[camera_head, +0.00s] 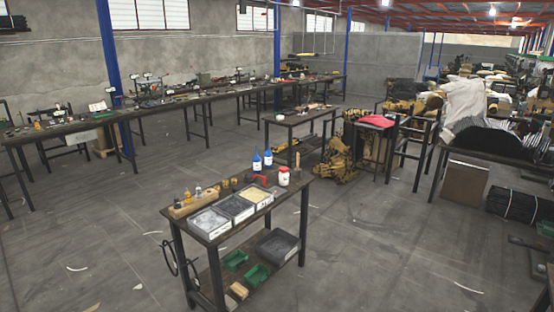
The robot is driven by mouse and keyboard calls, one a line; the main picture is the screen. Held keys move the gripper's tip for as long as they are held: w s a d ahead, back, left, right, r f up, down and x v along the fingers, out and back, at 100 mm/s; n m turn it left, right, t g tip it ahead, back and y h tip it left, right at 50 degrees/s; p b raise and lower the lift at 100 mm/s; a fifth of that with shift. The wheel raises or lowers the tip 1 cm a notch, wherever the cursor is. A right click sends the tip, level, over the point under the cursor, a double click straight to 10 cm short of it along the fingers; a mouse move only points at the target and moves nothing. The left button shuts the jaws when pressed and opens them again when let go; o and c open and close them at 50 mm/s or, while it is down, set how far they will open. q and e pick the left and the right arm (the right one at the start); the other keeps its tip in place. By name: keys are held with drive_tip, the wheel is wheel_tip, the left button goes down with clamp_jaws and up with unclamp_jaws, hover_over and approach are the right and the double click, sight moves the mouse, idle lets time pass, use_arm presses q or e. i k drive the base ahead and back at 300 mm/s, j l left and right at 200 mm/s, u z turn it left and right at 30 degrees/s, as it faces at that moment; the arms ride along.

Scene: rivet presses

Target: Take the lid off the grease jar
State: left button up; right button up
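A small white jar (284,179) with a red lid (284,168) stands upright on the dark work table (222,257) in the middle of the camera_head view. It is near the table's back right end, and the lid sits on top of it. It looks like the grease jar, but any label is too small to read. Neither of my grippers shows in the view.
Two blue bottles (257,161) and a red tool (259,180) stand near the jar. Grey bins (210,223) and a wooden block with small bottles (193,206) fill the table's front. Green trays (256,275) lie on its lower shelf. Open floor (100,240) lies left.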

sight(283, 179)
drive_tip(key=i+l+u, duration=0.1)
drive_tip(key=i+l, duration=0.25)
drive_tip(key=i, duration=0.25)
drive_tip(key=i+l+u, duration=0.1)
drive_tip(key=i+l, duration=0.3)
drive_tip(key=i, duration=0.25)
